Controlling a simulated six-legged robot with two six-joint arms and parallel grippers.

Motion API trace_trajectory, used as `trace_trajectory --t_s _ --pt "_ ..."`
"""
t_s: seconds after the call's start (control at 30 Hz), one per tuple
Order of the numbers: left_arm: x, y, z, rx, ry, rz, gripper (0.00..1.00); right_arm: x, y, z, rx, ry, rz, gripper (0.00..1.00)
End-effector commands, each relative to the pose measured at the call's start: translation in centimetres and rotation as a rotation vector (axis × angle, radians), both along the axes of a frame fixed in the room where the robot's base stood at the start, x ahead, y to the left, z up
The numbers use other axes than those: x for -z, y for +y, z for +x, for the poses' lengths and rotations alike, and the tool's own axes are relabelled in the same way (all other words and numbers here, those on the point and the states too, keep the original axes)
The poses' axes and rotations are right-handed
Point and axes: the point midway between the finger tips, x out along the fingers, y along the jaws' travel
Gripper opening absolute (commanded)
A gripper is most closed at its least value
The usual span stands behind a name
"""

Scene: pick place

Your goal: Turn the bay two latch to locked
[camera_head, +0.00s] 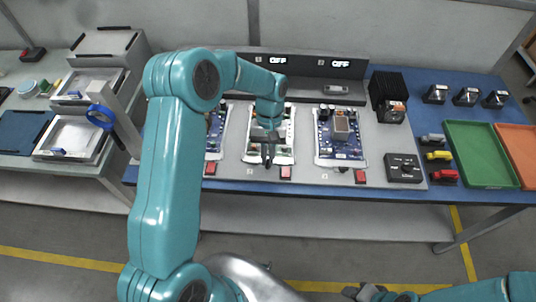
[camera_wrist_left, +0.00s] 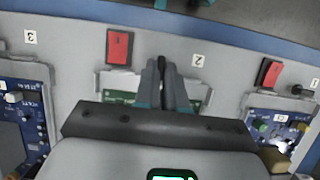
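My left gripper (camera_head: 268,158) reaches down at the front edge of the middle bay. In the left wrist view its two fingers (camera_wrist_left: 164,75) stand close together, one on each side of the small black bay two latch (camera_wrist_left: 162,62), and appear closed on it. The fingers hide most of the latch, so its turn angle cannot be read. The bay two board (camera_head: 284,133) lies on a white carrier behind the gripper, partly covered by my arm. The label 2 (camera_wrist_left: 198,61) is beside the fingers. My right gripper (camera_head: 365,291) is low at the bottom edge, away from the bench; its opening is unclear.
A red switch (camera_head: 286,172) sits close beside the latch. The bay three board (camera_head: 340,135) is to the right, and another board (camera_head: 214,130) is to the left, partly behind my arm. A black knob box (camera_head: 404,168) and a green tray (camera_head: 480,155) stand further right.

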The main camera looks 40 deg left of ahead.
Motion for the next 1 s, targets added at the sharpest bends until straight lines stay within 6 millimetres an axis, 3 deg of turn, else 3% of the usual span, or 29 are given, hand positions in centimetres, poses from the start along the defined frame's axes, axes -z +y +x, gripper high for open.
trace_trajectory --t_s 0.03,0.07,0.1,0.47,0.57,1.0 --pt "0.0 -0.1 -0.1 0.003 0.002 -0.001 0.23 0.0 0.0 0.0 0.000 0.000 0.000 0.43" --pt "0.0 -0.1 -0.1 0.003 0.002 -0.001 0.32 0.0 0.0 0.0 0.000 0.000 0.000 0.43" --pt "0.0 -0.1 0.0 0.002 0.002 -0.001 0.35 0.0 0.0 0.0 0.000 0.000 0.000 0.43" --pt "-0.6 0.1 0.3 0.000 -0.002 0.000 0.35 0.1 0.0 0.0 0.000 0.000 0.000 0.43" --pt "-2.1 0.5 0.9 0.001 -0.005 0.001 0.35 0.3 0.0 0.0 0.000 0.000 0.000 0.43" --pt "-12.4 2.6 4.5 0.001 -0.003 0.000 0.35 0.3 0.0 0.0 0.000 0.000 0.000 0.43"
